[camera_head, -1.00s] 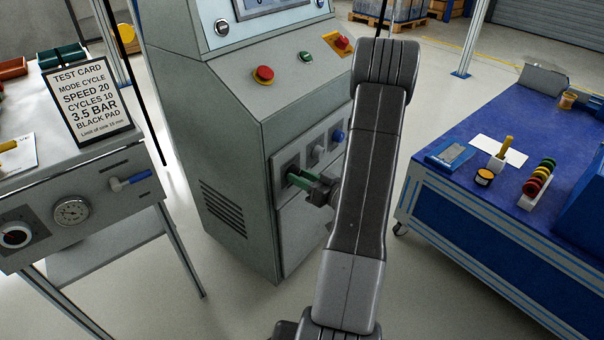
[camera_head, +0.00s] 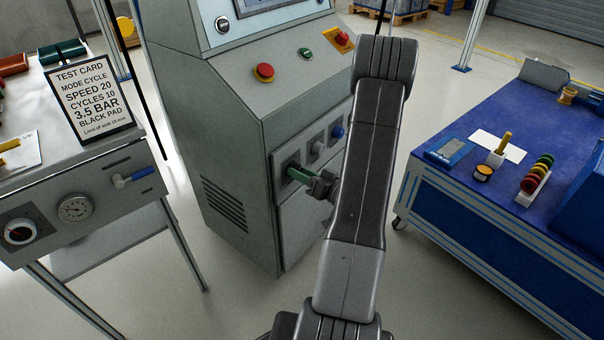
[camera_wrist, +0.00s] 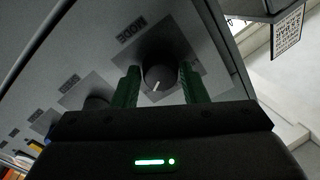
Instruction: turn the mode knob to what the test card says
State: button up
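The test card (camera_head: 90,98) stands on the left bench and reads mode cycle, speed 20, cycles 10, 3.5 bar, black pad. The mode knob (camera_wrist: 160,72) is a dark round knob under the label MODE in the wrist view. Its white mark points down and slightly left in that picture. My gripper (camera_wrist: 160,82) has its two green fingers on either side of the knob. They look open, with the knob between them; any contact is hard to see. In the head view my gripper (camera_head: 300,174) is at the cabinet's left panel square, and my arm hides part of the panel.
A grey knob (camera_head: 317,148) and a blue knob (camera_head: 338,131) sit farther along the cabinet panel. A red button (camera_head: 263,72) is on the sloped console above. A blue table (camera_head: 470,200) with small items stands at right. Floor is clear between them.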

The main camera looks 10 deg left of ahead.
jog(key=o, duration=0.3)
jog(key=p+v, duration=0.2)
jog(key=v, duration=1.1)
jog(key=shift+s+d, duration=0.25)
jog(key=shift+d, duration=0.1)
jog(key=shift+a, duration=0.1)
jog(key=b+x, duration=0.2)
jog(key=x, duration=1.1)
jog(key=shift+w, duration=0.15)
dwell(0.3)
dwell(0.4)
